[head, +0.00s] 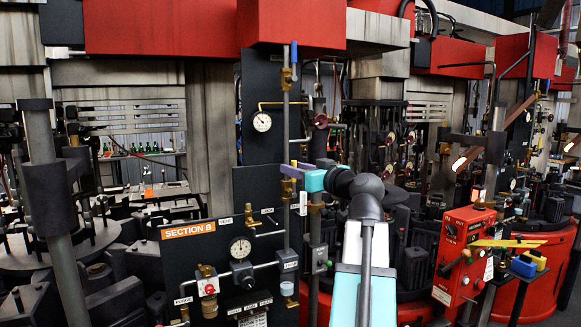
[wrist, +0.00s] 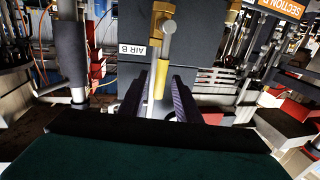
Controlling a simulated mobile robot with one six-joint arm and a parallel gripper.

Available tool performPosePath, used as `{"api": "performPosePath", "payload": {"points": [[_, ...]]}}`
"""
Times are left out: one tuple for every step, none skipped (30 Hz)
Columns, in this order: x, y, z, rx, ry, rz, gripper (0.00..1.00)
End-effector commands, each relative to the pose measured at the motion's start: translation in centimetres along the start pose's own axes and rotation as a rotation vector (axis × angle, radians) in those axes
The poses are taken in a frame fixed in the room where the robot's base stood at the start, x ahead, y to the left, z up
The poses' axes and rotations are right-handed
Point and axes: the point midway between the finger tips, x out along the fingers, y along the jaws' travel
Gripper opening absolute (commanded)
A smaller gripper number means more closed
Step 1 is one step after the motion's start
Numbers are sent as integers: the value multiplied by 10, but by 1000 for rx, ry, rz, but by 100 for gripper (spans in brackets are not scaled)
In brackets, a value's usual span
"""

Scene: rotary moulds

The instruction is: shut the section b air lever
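The section B air lever shows in the wrist view as a yellow-brass handle (wrist: 161,78) with a round grey end piece above it, on a brass valve. An upside-down AIR B label (wrist: 146,49) is beside it. In the head view the brass valve (head: 287,190) sits on a vertical pipe by the dark panel, partly behind my gripper. My gripper (head: 287,178) has purple fingers and a teal body there. In the wrist view its fingers (wrist: 169,98) stand apart, with the handle in line with the gap. I cannot tell whether they touch it.
The section B panel (head: 178,262) holds gauges, knobs and small valves at lower left of my gripper. Vertical pipes run close beside the valve. Another brass valve with a blue lever (head: 294,53) is higher up. A red box (head: 465,250) stands at right.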

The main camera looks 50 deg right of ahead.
Motion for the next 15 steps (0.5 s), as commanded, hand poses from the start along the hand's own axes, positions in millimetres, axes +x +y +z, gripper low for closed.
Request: {"api": "performPosePath", "payload": {"points": [[5, 0, -1, 0, -1, -1, 30], [7, 0, -1, 0, -1, -1, 30], [8, 0, 0, 0, 0, 0, 30], [10, 0, 0, 0, 0, 0, 30], [10, 0, 0, 0, 0, 1, 30], [11, 0, 0, 0, 0, 1, 30], [11, 0, 0, 0, 0, 1, 30], [12, 0, 0, 0, 0, 1, 30], [12, 0, 0, 0, 0, 1, 30], [12, 0, 0, 0, 0, 1, 30], [12, 0, 0, 0, 0, 1, 30], [11, 0, 0, 0, 0, 1, 30], [11, 0, 0, 0, 0, 1, 30], [11, 0, 0, 0, 0, 1, 30], [11, 0, 0, 0, 0, 1, 28]]}}
